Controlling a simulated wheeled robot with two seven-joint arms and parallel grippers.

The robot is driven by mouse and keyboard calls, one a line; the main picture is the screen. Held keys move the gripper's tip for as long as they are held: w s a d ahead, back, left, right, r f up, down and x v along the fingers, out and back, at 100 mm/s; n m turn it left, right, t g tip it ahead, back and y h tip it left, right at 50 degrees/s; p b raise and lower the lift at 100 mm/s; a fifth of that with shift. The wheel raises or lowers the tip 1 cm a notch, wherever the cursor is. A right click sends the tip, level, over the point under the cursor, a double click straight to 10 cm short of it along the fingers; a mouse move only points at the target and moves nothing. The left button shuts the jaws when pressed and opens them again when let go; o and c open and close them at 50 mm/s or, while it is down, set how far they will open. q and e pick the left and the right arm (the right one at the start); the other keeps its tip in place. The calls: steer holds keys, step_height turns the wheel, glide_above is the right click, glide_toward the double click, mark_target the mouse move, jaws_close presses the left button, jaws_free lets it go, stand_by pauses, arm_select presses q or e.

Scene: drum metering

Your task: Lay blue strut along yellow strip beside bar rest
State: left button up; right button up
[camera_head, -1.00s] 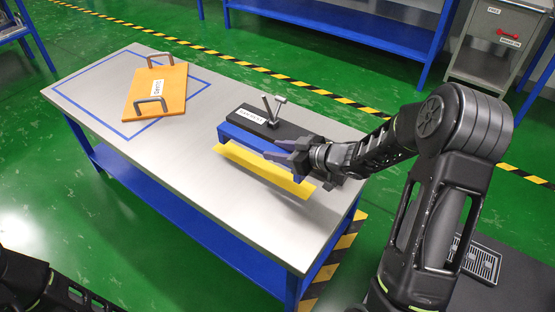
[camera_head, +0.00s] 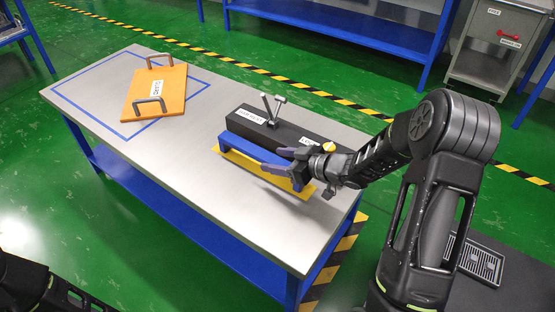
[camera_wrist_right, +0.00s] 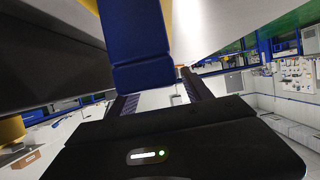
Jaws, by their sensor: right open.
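The blue strut (camera_head: 246,148) lies lengthwise along the yellow strip (camera_head: 238,162), beside the black bar rest (camera_head: 243,121). A margin of yellow shows along the strut's front side. My right gripper (camera_head: 269,161) is open at the strut's right-hand end and partly hides that end. In the right wrist view the blue strut (camera_wrist_right: 138,40) stretches away in front of the open jaws; whether a finger touches it I cannot tell. My left gripper is out of view; only part of my left arm shows at the lower left.
A grey clamp-like lever (camera_head: 273,108) stands up from the bar rest. The steel tabletop (camera_head: 190,165) is clear in the middle and front.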

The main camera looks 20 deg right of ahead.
steer(key=shift+r, duration=0.2)
steer(key=shift+s+d+r, duration=0.1)
steer(key=shift+s+d, duration=0.05)
steer(key=p+v, duration=0.3)
steer(key=v, duration=0.8)
steer(key=shift+s+d, duration=0.15)
steer(key=shift+s, duration=0.05)
stand_by(1.0)
